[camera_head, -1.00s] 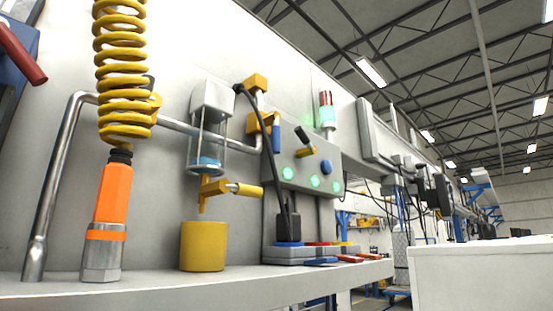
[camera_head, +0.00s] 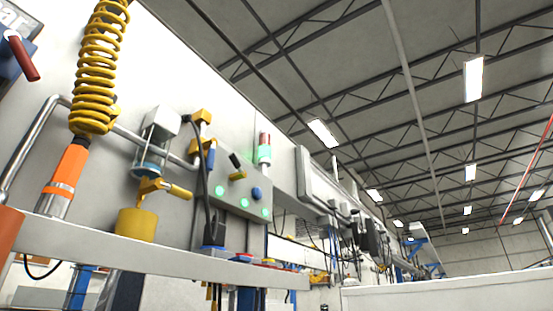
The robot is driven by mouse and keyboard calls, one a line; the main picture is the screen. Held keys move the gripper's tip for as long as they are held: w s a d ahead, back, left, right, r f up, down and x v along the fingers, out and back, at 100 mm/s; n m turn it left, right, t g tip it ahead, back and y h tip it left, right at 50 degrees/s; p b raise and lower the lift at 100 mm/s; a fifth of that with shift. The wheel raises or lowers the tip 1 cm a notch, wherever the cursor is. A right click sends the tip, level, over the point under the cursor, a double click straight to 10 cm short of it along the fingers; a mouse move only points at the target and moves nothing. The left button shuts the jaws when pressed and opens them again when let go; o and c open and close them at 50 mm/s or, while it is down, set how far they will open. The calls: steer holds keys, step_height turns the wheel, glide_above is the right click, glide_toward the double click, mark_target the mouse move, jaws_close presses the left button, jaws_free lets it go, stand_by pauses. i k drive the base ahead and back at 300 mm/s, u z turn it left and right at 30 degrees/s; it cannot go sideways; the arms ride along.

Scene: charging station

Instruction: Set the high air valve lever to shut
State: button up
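My gripper is not in view. Lower down, under the filter bowl, a yellow valve (camera_head: 150,186) has a yellow lever (camera_head: 178,191) pointing right. A red lever (camera_head: 23,58) on a blue body is at the upper left edge, partly cut off. No label tells which of these is the high air valve. Nothing touches any lever.
A yellow coil hose (camera_head: 97,70) with an orange-grey end (camera_head: 66,180) hangs at the left. A yellow cup (camera_head: 136,224) stands on the shelf (camera_head: 160,257). A grey panel (camera_head: 225,190) has green lights. A white surface (camera_head: 450,295) is at the lower right.

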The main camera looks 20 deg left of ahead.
mark_target(210, 160)
steer(key=u, duration=0.1)
steer(key=i, duration=1.1)
steer(key=u, duration=0.65)
